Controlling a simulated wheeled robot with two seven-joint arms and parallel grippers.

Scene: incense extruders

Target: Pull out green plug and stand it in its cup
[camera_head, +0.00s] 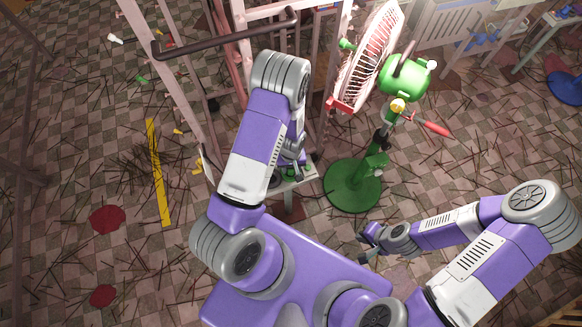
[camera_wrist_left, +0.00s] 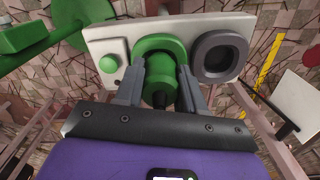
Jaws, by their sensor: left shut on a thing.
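In the left wrist view, my left gripper (camera_wrist_left: 168,88) is shut on the green plug (camera_wrist_left: 158,93), whose dark end points toward the camera. The plug is in front of a green ring (camera_wrist_left: 160,43) on a pale plate (camera_wrist_left: 118,42). I cannot tell how deep the plug sits in the ring. A dark grey ring with a hollow (camera_wrist_left: 219,55) is to the right and looks empty. In the head view, my left gripper (camera_head: 293,166) is over the small pale stand (camera_head: 306,183), and my arm hides much of it. My right gripper (camera_head: 367,243) is low and away from the stand.
A green round knob (camera_wrist_left: 109,64) is on the plate's left end. In the head view, a green fan (camera_head: 352,187) stands close to the right of the stand. A pink metal frame (camera_head: 186,84) rises behind my left arm. Sticks litter the tiled floor.

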